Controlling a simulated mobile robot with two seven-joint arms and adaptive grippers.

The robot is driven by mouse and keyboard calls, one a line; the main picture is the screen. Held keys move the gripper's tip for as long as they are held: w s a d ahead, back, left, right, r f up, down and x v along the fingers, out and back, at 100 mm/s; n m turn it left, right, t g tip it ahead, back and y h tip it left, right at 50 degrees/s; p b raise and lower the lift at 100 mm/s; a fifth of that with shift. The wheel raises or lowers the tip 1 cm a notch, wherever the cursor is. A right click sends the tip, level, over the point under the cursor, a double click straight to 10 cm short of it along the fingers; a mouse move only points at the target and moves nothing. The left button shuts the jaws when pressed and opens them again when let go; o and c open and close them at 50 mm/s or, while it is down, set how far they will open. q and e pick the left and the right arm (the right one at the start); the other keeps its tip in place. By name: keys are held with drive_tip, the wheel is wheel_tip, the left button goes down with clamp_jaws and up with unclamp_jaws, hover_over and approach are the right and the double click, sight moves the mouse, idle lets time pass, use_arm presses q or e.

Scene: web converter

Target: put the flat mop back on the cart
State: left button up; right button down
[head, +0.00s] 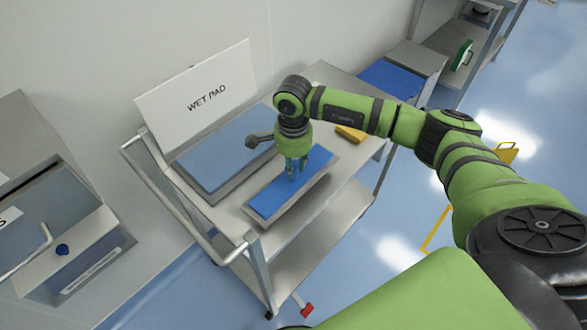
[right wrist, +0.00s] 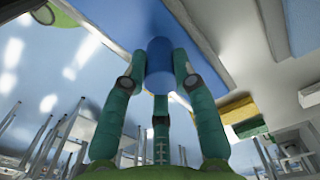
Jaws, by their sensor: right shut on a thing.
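The flat mop (head: 268,203) is a long blue plate with a grey edge, lying diagonally over the front part of the cart's top. Its blue round handle (right wrist: 160,62) stands between my fingers in the right wrist view. My right gripper (head: 296,168) points down at the middle of the mop, shut on the handle; the fingers also show in the right wrist view (right wrist: 160,85). I cannot tell whether the mop touches the cart top. The cart (head: 308,225) is grey metal with a lower shelf. My left gripper is not in view.
A tray with a blue pad (head: 215,155) and a white "WET PAD" sign (head: 200,95) stand on the cart behind the mop. A yellow block (head: 351,133) lies at the cart's right end. A grey cabinet (head: 60,215) is at left; a blue-topped unit (head: 392,78) stands beyond.

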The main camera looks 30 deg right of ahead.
sight(294, 173)
wheel_tip(294, 173, down, 3)
drive_tip(key=shift+f+p, duration=0.2)
drive_tip(key=shift+p, duration=0.55)
drive_tip(key=shift+f, duration=0.2)
drive_tip(key=shift+f+b, duration=0.2)
drive_tip(key=shift+b, duration=0.15)
drive_tip(key=c, duration=1)
unclamp_jaws()
drive_tip(key=shift+r, duration=0.15)
drive_tip(key=shift+r+p, duration=0.2)
drive_tip(key=shift+p, duration=0.2)
wheel_tip(294, 173, up, 10)
drive_tip(key=b, duration=0.3)
drive_tip(key=shift+r, duration=0.9)
